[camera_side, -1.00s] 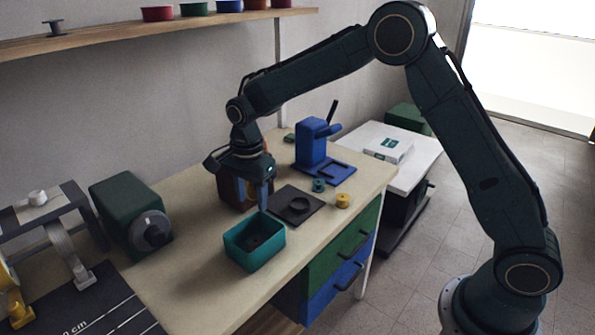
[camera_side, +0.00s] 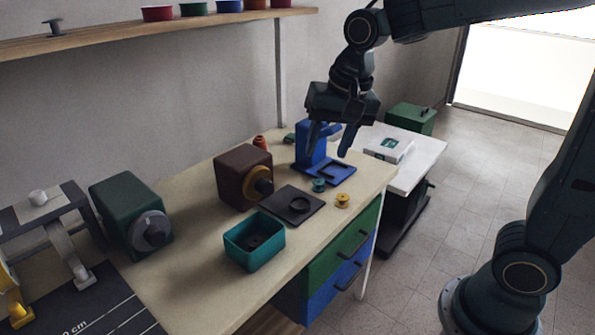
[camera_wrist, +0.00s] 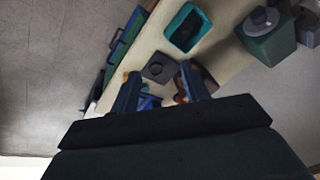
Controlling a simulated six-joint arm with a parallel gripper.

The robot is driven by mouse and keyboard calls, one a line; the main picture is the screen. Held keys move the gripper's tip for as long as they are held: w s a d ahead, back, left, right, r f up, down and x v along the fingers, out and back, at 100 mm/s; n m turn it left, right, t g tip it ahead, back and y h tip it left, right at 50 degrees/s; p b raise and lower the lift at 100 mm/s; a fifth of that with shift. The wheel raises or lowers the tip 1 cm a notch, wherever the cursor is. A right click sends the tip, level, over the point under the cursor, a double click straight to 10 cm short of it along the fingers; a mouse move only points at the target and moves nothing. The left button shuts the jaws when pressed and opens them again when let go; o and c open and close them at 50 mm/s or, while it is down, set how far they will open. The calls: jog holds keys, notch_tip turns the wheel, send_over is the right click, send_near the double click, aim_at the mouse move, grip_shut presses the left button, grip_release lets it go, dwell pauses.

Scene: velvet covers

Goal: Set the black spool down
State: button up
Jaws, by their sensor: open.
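A dark round thing, probably the black spool (camera_side: 255,243), lies inside the teal open-topped box (camera_side: 237,254) on the bench. In the wrist view the box (camera_wrist: 171,34) also has a dark shape in it. My gripper (camera_side: 328,153) is open and empty, raised in front of the blue machine, to the right of the box and well apart from it. Its two spread fingers show in the wrist view (camera_wrist: 160,88) with nothing between them.
A dark plate with a round ring (camera_side: 286,194) lies right of the box. A teal spool (camera_side: 319,185) and a yellow spool (camera_side: 343,201) stand beyond it. A brown box with a gold disc (camera_side: 236,172), blue machine (camera_side: 313,142) and green machine (camera_side: 124,198) stand on the bench.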

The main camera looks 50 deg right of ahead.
jog(key=s+d+n+t, duration=0.2)
jog(key=s+n, duration=0.5)
jog(key=s, duration=0.9)
jog(key=shift+s+d+n+t, duration=0.3)
jog(key=shift+s+n, duration=0.05)
jog(key=shift+n, duration=0.05)
